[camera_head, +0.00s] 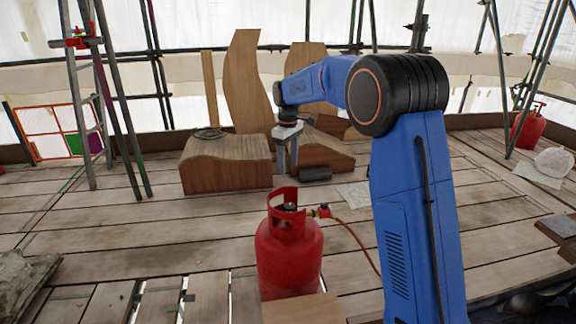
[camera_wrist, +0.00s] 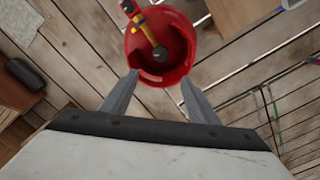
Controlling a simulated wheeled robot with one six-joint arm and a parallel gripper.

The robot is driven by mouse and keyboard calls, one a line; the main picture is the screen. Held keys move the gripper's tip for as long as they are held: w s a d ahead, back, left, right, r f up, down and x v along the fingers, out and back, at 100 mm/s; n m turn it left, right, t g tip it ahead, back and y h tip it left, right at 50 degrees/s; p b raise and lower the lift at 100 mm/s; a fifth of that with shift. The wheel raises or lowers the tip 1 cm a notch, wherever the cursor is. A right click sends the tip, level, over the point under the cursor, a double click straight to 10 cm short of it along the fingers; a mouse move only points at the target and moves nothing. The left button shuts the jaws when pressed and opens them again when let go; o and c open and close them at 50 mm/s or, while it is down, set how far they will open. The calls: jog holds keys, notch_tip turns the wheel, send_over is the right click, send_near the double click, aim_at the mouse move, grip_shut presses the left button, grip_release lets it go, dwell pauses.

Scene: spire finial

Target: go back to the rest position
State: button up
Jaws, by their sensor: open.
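My gripper (camera_head: 286,160) hangs from my blue arm near the middle of the head view, pointing down. In the wrist view its two grey fingers (camera_wrist: 157,97) are spread apart with nothing between them. A red gas cylinder (camera_head: 289,252) stands upright on the planks in front of it, with a collar on top and a hose at its valve. The cylinder also shows in the wrist view (camera_wrist: 180,28), beyond the fingertips and apart from them as far as I can tell.
Curved wooden blocks (camera_head: 226,165) and tall boards stand behind my gripper. A dark cylinder (camera_head: 315,174) lies on the plank floor (camera_head: 130,235). A wooden board (camera_head: 303,309) lies at the front. Scaffold poles (camera_head: 120,110) stand at left and right. A second red cylinder (camera_head: 528,128) is far right.

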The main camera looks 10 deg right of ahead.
jog(key=s+d+r+m+t, duration=0.15)
jog(key=s+d+r, duration=0.3)
jog(key=s, duration=0.85)
jog(key=s+d+r+m+t, duration=0.1)
jog(key=s+d+r+m, duration=0.3)
jog(key=s, duration=0.9)
jog(key=s+d+f+m+t, duration=0.1)
jog(key=s+d+f+m, duration=0.1)
jog(key=s, duration=1)
jog(key=s+d+f+m+t, duration=0.1)
jog(key=s+f, duration=0.4)
jog(key=s, duration=0.8)
jog(key=shift+d+m, duration=0.4)
jog(key=shift+m, duration=0.05)
